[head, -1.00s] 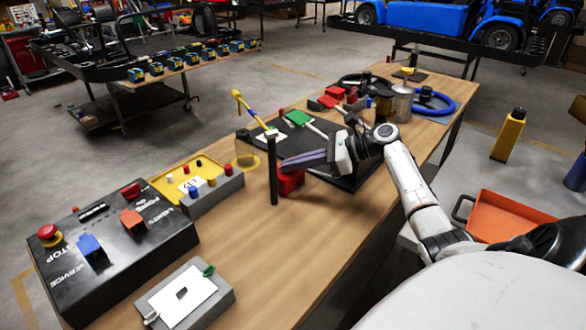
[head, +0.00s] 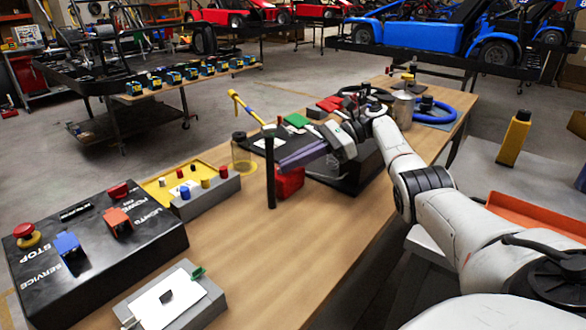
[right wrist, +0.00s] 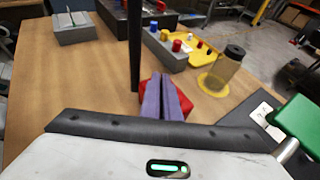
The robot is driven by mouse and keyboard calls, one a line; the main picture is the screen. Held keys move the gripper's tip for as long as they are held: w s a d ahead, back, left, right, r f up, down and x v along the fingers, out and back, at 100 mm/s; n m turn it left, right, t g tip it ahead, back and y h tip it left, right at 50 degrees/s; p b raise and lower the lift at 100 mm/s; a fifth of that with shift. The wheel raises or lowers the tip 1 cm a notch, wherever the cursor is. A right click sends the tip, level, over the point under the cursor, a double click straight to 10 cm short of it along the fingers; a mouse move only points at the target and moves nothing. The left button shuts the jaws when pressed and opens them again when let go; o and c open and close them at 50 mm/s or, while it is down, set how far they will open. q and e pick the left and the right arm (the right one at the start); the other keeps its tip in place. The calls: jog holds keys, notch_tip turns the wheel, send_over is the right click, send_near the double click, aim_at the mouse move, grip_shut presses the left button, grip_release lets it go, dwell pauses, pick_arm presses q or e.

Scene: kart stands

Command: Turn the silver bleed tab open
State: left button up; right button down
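A small silver tab (head: 129,322) shows at the near left corner of a grey box (head: 212,303) with a white top plate, at the bottom of the head view. I take it for the bleed tab; it is small and partly cut off. A green tab (head: 198,273) stands at the box's other end. The box also shows in the right wrist view (right wrist: 78,36). My right gripper (head: 282,163), with purple fingers, is well away from the box, above a red block (head: 290,183) and beside a black post (head: 270,175). Its fingers (right wrist: 159,77) lie together, empty. My left gripper is out of view.
A black control panel (head: 90,262) with red, blue and orange switches stands at the left. Bare wooden table (head: 265,250) lies between the gripper and the grey box.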

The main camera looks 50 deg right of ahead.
jog(key=shift+f, duration=0.1)
dwell(0.5)
jog(key=c, duration=2)
grip_release()
